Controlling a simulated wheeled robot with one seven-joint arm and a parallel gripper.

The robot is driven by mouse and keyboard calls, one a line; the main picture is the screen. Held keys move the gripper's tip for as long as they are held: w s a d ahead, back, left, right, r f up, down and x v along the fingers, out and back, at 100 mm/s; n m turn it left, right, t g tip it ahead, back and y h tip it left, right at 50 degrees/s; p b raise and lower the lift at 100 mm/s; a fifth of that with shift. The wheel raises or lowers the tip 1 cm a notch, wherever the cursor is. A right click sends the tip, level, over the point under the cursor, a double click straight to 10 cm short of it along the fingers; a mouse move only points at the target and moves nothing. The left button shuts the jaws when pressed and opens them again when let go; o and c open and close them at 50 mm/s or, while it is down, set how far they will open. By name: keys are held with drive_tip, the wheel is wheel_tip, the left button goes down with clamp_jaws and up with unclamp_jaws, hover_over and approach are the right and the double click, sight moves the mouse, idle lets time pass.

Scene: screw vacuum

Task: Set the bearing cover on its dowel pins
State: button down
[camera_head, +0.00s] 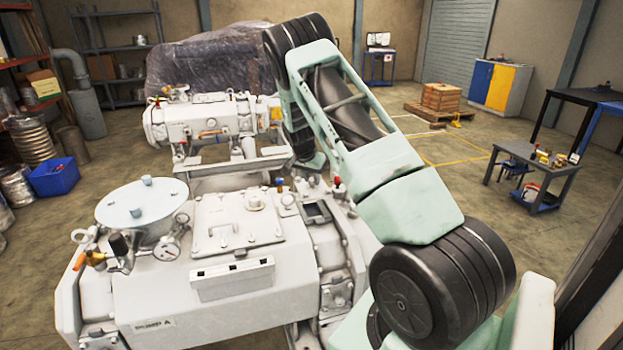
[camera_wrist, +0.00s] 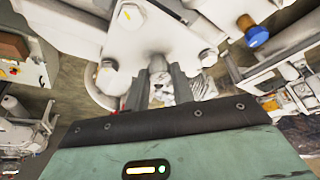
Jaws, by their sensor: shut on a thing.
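My gripper (camera_wrist: 160,85) shows in the wrist view with its two dark fingers closed around a pale metal piece (camera_wrist: 158,66), which I take to be part of the bearing cover. A white plate with bolt heads (camera_wrist: 155,38) lies just beyond the fingertips. I cannot tell whether this plate is the cover or the pump housing, or whether the two touch. The dowel pins cannot be made out. In the head view my gripper and the cover are hidden behind my arm and the white pump (camera_head: 150,310).
A blue-capped fitting (camera_wrist: 256,34) stands out at the upper right of the wrist view. On the pump are a round lid (camera_head: 141,212), a gauge (camera_head: 167,249) and red-capped fittings. A wrapped machine (camera_head: 205,65) stands behind. Open floor lies to the right, before a grey workbench (camera_head: 530,158).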

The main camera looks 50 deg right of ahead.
sight(310, 188)
drive_tip(key=shift+f+b, duration=1.95)
drive_tip(key=shift+f, duration=0.9)
drive_tip(key=shift+f+b, duration=0.85)
drive_tip(key=shift+b, duration=0.1)
drive_tip(key=c, duration=1.1)
unclamp_jaws()
drive_tip(key=shift+f, duration=0.1)
drive_tip(key=b+v, duration=0.2)
drive_tip(key=v, duration=1.5)
drive_tip(key=shift+r+b, duration=0.3)
drive_tip(key=shift+b, duration=0.05)
